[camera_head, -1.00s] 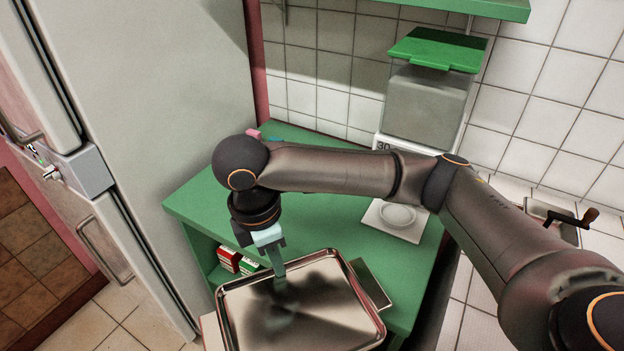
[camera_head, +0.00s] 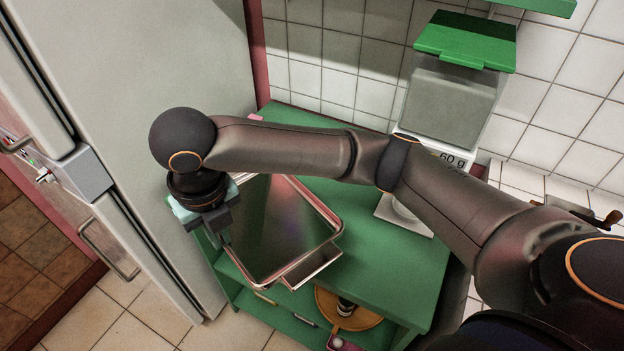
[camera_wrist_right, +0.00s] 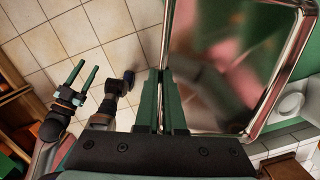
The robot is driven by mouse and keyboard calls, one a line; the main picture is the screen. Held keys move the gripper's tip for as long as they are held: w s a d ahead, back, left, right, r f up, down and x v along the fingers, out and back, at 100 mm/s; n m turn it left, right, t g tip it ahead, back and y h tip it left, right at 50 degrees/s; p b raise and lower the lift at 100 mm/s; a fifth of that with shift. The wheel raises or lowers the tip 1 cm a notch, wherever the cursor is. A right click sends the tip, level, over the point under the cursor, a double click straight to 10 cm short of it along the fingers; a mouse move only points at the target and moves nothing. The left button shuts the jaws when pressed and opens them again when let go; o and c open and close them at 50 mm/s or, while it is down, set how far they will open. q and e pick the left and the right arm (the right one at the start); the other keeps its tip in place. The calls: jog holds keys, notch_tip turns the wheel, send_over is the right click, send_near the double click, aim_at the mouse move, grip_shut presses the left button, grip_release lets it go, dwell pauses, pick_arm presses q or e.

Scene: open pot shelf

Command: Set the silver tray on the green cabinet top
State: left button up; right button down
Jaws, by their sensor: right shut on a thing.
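The silver tray (camera_head: 285,232), a shiny rectangular pan with a raised rim, is over the left part of the green cabinet top (camera_head: 375,270). My right gripper (camera_head: 222,232) is at the tray's left edge. In the right wrist view its fingers (camera_wrist_right: 166,105) are shut on the tray's rim, and the tray (camera_wrist_right: 225,65) extends to the right. I cannot tell whether the tray touches the top. My left gripper (camera_wrist_right: 80,78) shows in the right wrist view, open and empty above the tiled floor, away from the tray.
A container with a green lid (camera_head: 465,40) stands on a white base at the cabinet's back right. An orange-brown round board (camera_head: 365,318) is on the lower shelf. A tall grey fridge (camera_head: 150,60) borders the left.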

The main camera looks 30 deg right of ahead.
aim_at(243, 203)
jog(key=w+d+f, duration=0.1)
jog(key=w+d, duration=0.1)
jog(key=w+d+f, duration=0.1)
jog(key=w+d, duration=0.1)
jog(key=w+d+f, duration=0.2)
jog(key=shift+w+d, duration=0.2)
jog(key=shift+w, duration=0.15)
jog(key=f, duration=0.1)
jog(key=w+d+f, duration=0.2)
jog(key=f, duration=0.1)
jog(key=shift+w+f, duration=0.1)
jog(key=shift+w, duration=0.1)
jog(key=shift+w+d+f, duration=0.3)
jog(key=shift+f, duration=0.2)
jog(key=shift+w+d+f, duration=0.1)
jog(key=shift+f, duration=0.85)
jog(key=shift+w+d+f, duration=0.1)
jog(key=shift+f, duration=0.8)
jog(key=shift+f, duration=0.1)
jog(key=c, duration=1)
grip_release()
jog(key=r, duration=0.4)
jog(key=s+r, duration=0.1)
jog(key=r, duration=0.7)
jog(key=shift+s+r+p, duration=0.1)
jog(key=shift+s+p, duration=0.15)
jog(key=shift+p, duration=0.15)
